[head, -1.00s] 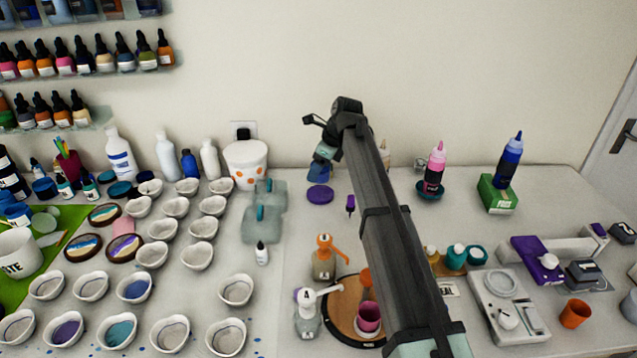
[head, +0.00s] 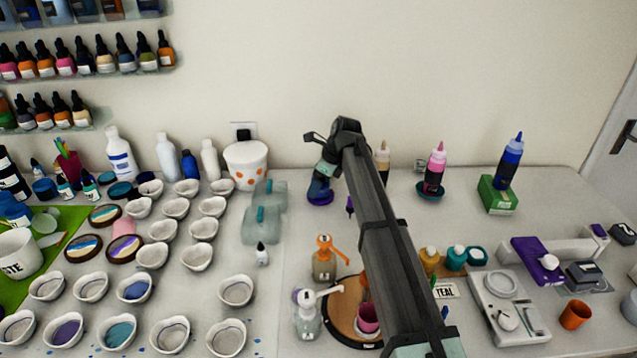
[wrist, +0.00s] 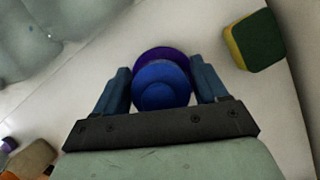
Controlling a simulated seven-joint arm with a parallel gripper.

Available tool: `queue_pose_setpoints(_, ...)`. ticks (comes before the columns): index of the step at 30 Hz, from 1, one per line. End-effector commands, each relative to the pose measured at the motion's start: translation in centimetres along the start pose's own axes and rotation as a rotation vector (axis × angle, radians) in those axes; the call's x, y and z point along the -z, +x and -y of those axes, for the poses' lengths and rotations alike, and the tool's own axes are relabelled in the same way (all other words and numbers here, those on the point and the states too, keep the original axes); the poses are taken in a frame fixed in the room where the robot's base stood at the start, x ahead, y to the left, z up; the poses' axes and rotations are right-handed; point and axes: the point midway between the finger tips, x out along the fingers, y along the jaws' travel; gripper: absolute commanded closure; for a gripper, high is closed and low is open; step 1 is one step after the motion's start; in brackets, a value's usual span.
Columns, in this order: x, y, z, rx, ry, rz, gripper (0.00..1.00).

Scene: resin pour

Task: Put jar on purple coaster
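The jar is blue with a round blue lid (wrist: 160,82). It is between the two fingers of my gripper (wrist: 161,88), which sit against its sides in the wrist view. In the head view the jar (head: 319,187) shows below my gripper (head: 324,176), partly covered by it. The purple coaster (head: 320,199) is directly under the jar, and its far rim (wrist: 160,53) shows beyond the lid in the wrist view. The jar looks upright and at the coaster's height; I cannot tell for sure whether its base touches.
Translucent teal-tinted containers (head: 262,226) stand left of the coaster. A white bucket with orange dots (head: 246,166) is behind them. An orange pump bottle (head: 324,262) stands nearer. A green and yellow block (wrist: 257,41) lies to the right in the wrist view. Bare counter surrounds the coaster.

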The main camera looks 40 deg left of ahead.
Motion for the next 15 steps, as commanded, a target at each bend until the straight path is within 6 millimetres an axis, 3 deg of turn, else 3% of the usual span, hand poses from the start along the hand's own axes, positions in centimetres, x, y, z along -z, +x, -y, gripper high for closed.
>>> queue_pose_setpoints(5,-0.01,-0.02,0.0,0.0,0.0,0.0,0.11)
queue_pose_setpoints(15,-0.14,-0.59,0.03,0.001,0.0,0.001,0.11)
